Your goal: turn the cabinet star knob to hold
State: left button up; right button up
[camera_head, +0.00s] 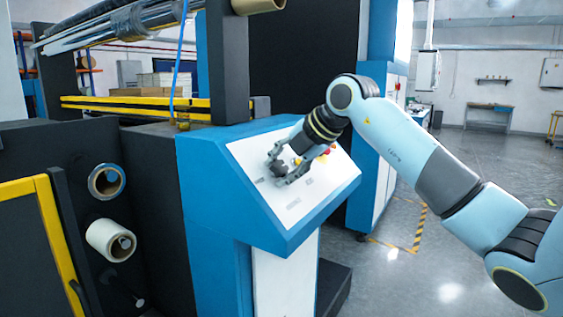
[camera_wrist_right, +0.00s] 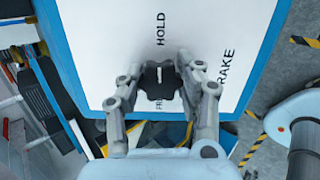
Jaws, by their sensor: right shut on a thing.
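The black star knob (camera_wrist_right: 159,84) sits on the white sloped panel of the blue cabinet (camera_head: 215,184). It also shows small and dark in the head view (camera_head: 277,168). A light mark on the knob runs roughly up-down in the wrist view, on the side toward the word HOLD (camera_wrist_right: 160,28). The word BRAKE (camera_wrist_right: 226,68) is right of the knob, and a partly hidden word starting FR is below it. My right gripper (camera_head: 284,165) is shut on the knob, one finger on each side. My left gripper is not in view.
Red and yellow controls (camera_head: 324,152) sit on the panel close to my right wrist. Yellow-black floor tape (camera_head: 420,228) marks the open grey floor at right.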

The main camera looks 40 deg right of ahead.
jog(key=shift+m, duration=0.4)
jog(key=o, duration=1.2)
jog(key=shift+v, duration=6)
